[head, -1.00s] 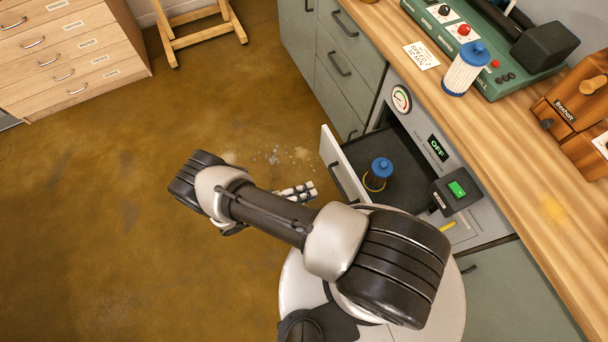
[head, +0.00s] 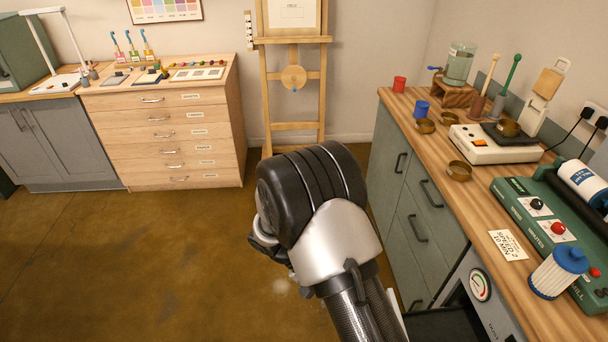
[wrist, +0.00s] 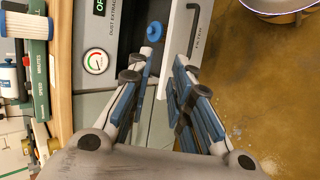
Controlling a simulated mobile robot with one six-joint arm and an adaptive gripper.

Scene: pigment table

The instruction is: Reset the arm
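My arm rises from the bottom of the head view, and its black and silver wrist joint hides most of my gripper. In the wrist view my gripper (wrist: 166,62) is open, its two blue-grey fingers apart with nothing held. Beyond the fingertips is the open filter drawer (wrist: 175,45) of the dust extractor (wrist: 113,30). A blue-capped filter (wrist: 155,31) shows in that drawer, beyond the fingers. In the head view the drawer (head: 440,324) is cut off at the bottom edge.
The wooden counter (head: 470,210) on the right carries a white filter with a blue cap (head: 558,272), a green mill (head: 540,225) and a white scale (head: 490,145). A drawer chest (head: 170,130) and an easel (head: 293,90) stand at the back. The floor at left is clear.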

